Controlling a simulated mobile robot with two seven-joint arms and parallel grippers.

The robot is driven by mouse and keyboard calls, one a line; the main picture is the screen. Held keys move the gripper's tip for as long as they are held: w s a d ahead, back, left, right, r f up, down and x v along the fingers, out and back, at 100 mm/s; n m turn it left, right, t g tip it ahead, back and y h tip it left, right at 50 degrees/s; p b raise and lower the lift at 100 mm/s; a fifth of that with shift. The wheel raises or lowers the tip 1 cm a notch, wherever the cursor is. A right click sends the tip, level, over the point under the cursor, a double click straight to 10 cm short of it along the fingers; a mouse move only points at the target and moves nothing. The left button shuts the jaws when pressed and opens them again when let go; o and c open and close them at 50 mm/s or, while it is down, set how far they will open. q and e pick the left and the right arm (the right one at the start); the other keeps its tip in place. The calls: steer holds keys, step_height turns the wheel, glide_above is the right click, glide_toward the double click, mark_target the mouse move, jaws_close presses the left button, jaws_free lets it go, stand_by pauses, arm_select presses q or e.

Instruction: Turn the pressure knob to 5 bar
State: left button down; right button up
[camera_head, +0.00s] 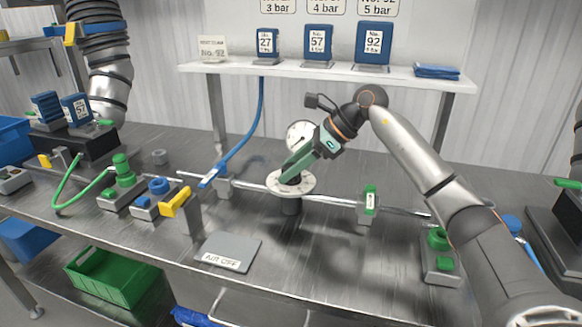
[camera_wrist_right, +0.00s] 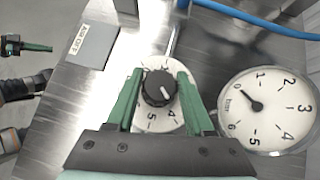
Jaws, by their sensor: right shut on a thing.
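The black pressure knob (camera_wrist_right: 158,88) sits on a round white dial (camera_wrist_right: 146,72) that shows a 5 and a 4 on its lower part. The knob's white mark points to the lower right, on the side of the 4. My right gripper (camera_wrist_right: 160,90) has its green fingers shut on the knob, one on each side. In the head view my right gripper (camera_head: 292,178) reaches down onto the dial (camera_head: 277,186) and hides the knob. A round pressure gauge (camera_wrist_right: 270,110) stands beside it; its needle points to the upper left.
A grey AIR OFF plate (camera_head: 229,251) lies in front. A pipe (camera_head: 330,201) runs across the bench, with green-marked fittings (camera_head: 370,203) and a yellow lever (camera_head: 174,203). A shelf (camera_head: 310,74) behind holds blue numbered cards (camera_head: 372,44). A blue hose (camera_head: 245,141) hangs left.

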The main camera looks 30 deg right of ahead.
jaws_close()
steer(key=shift+m, duration=0.3)
steer(key=m+t+h, duration=0.2)
steer(key=m, duration=0.2)
steer(key=shift+h, duration=0.4)
steer(key=shift+m+t+h, duration=0.6)
steer(key=shift+m+h, duration=0.8)
steer(key=shift+m, duration=0.6)
steer(key=o, duration=0.9)
jaws_free()
